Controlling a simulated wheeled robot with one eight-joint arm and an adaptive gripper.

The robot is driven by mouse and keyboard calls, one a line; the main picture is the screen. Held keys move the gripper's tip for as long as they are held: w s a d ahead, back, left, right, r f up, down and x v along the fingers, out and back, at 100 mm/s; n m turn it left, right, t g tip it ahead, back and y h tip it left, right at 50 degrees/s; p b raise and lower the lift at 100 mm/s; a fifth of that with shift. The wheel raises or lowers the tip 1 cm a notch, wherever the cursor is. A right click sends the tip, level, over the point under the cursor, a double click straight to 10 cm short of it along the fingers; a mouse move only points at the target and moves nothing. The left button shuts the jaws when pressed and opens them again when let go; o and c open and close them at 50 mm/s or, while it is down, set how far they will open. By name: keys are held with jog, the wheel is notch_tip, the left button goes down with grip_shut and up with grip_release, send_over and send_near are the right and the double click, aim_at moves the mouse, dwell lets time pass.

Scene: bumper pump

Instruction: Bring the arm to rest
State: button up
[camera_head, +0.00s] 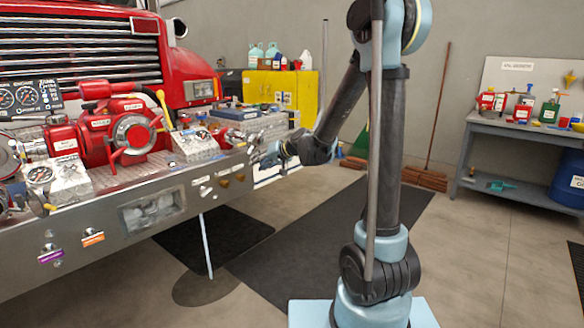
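My arm rises from its base at the lower right, bends at the top of the picture, and its forearm slopes down to the left. My gripper (266,155) points left, close to the right end of the fire truck's bumper (150,205). It is small and partly merged with the bumper edge and the things behind it. I cannot tell whether its fingers are open or shut, touch the bumper, or hold anything.
A red pump (105,130) with gauges and valves stands on the bumper. A yellow cabinet (290,92) is behind the gripper. A grey workbench (515,130) with bottles stands at the right by a blue drum (568,180). Dark mats (310,235) lie on open floor.

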jog(key=s+d+f+m+g+h, duration=0.1)
jog(key=s+d+f+h, duration=0.4)
jog(key=s+d, duration=1.1)
jog(key=s+d+f+m+g+h, duration=0.1)
jog(key=s+d+f+g+h, duration=0.2)
jog(key=s+d, duration=1.3)
jog(key=s+f+h, duration=0.1)
jog(key=s+h, duration=0.1)
jog(key=s, duration=0.4)
jog(key=shift+f+g, duration=0.4)
jog(key=shift+w, duration=0.1)
